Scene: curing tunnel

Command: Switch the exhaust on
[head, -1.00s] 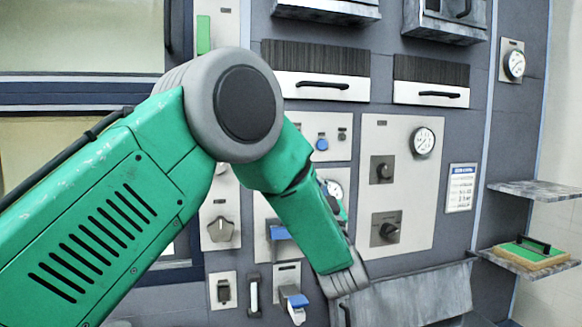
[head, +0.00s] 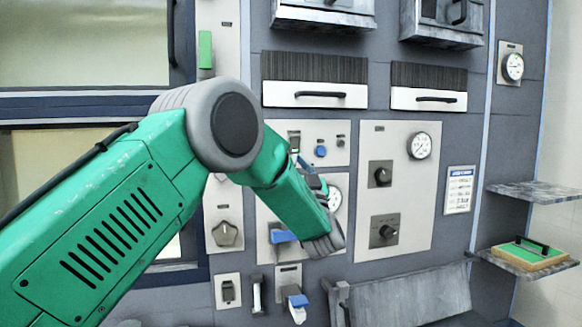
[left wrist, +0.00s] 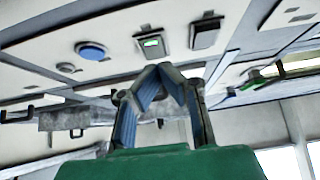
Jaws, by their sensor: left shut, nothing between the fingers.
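My left gripper (head: 302,167) is partly hidden behind its own green arm in the head view. It is at the left side of a pale control panel (head: 330,158). The panel bears a blue round button (head: 320,151), a small dark switch (head: 341,141) and a rocker switch (head: 294,138). In the left wrist view the gripper's fingers (left wrist: 160,72) meet at the tips with nothing between them. I cannot read which one is labelled exhaust. My right gripper is not in view.
A larger panel (head: 400,235) with two dark knobs and a gauge is to the right. A lower panel has a blue-handled lever (head: 283,236); another blue lever (head: 298,301) is below. A sloped grey ledge (head: 420,297) and shelves (head: 540,190) are at right.

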